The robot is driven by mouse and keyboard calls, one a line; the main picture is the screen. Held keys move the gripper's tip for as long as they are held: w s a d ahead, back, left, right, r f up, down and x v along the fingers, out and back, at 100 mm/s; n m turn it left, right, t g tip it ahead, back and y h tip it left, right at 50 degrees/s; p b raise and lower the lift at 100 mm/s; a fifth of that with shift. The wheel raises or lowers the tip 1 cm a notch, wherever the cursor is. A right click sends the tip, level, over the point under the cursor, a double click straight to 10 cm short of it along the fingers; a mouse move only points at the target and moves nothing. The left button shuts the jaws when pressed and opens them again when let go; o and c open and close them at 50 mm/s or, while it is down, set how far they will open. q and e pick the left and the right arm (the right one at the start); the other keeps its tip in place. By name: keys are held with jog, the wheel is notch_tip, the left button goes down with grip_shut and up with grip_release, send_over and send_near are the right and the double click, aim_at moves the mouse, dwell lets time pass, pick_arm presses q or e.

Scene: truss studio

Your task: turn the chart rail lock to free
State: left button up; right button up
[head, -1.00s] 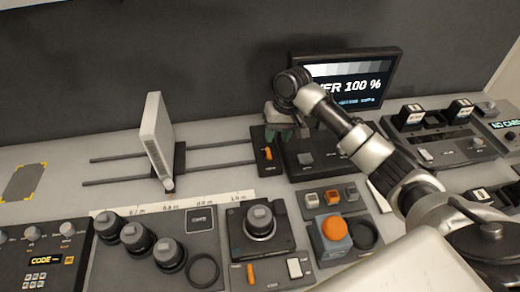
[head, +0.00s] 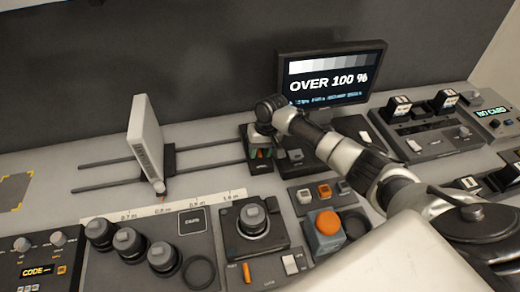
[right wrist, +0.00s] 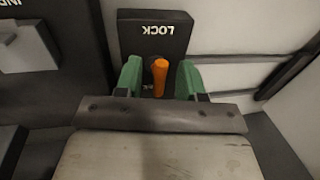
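The chart rail lock is a small black plate marked LOCK (right wrist: 165,30) with an orange lever (right wrist: 160,76), seen close in the right wrist view. My right gripper (right wrist: 160,79) is open, with one green fingertip on each side of the lever. A gap shows on both sides, the narrower one on the right in the wrist view. My left gripper is not in view.
A white chart panel (head: 147,135) stands on the rails (head: 205,154). A monitor (head: 330,76) reads OVER 100 %. In front are a black knob panel (head: 250,226) with another orange lever (head: 247,272), and a big orange button (head: 327,222). Several black knobs stand front left.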

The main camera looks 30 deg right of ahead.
jog(key=shift+c, duration=0.6)
grip_shut()
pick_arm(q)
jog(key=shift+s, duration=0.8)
pick_arm(e)
jog(key=shift+n, duration=0.3)
jog(key=shift+n+g+p, duration=0.3)
jog(key=shift+n, duration=0.9)
jog(key=n, duration=0.2)
jog(key=n+g, duration=0.1)
jog(key=n, duration=0.1)
jog(key=shift+w+d+n, duration=0.15)
jog(key=shift+d+n, duration=0.05)
jog(key=shift+n, duration=0.1)
jog(key=n, duration=0.2)
jog(key=n+b, duration=0.1)
jog(key=n, duration=0.2)
jog(key=shift+w+n+g+h, duration=0.15)
jog(key=shift+n+g+h, duration=0.15)
jog(key=shift+h, duration=0.1)
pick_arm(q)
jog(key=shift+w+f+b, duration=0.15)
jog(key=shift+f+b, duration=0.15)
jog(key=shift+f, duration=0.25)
pick_arm(e)
jog(key=n, duration=0.4)
jog(key=shift+w+d+n+g+h, duration=0.1)
jog(key=shift+n+g+h, duration=0.2)
jog(key=shift+n+h, duration=0.1)
